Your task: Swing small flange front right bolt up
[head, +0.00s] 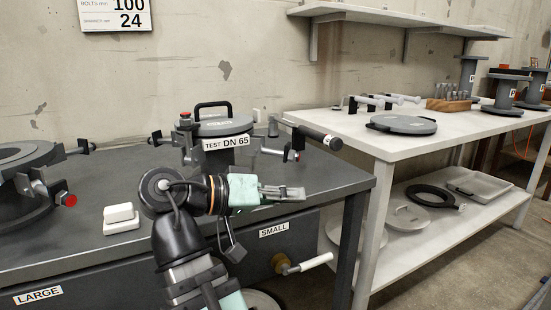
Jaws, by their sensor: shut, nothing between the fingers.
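The small flange (221,126) stands on the dark bench, with a grey lid and black handle on top and a TEST DN 65 label on its front. At its front right a bolt (275,152) sticks out sideways to the right, swung down, ending in a dark nut with a little red. My gripper (296,192) is shut and empty. It points right, in front of and below this bolt in the picture, apart from it. My arm's wrist hides the lower front of the flange.
A red-topped bolt (185,122) stands at the flange's left. The large flange (25,190) and a white block (121,217) are left. A white table (385,143) with tools and a lid stands right.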

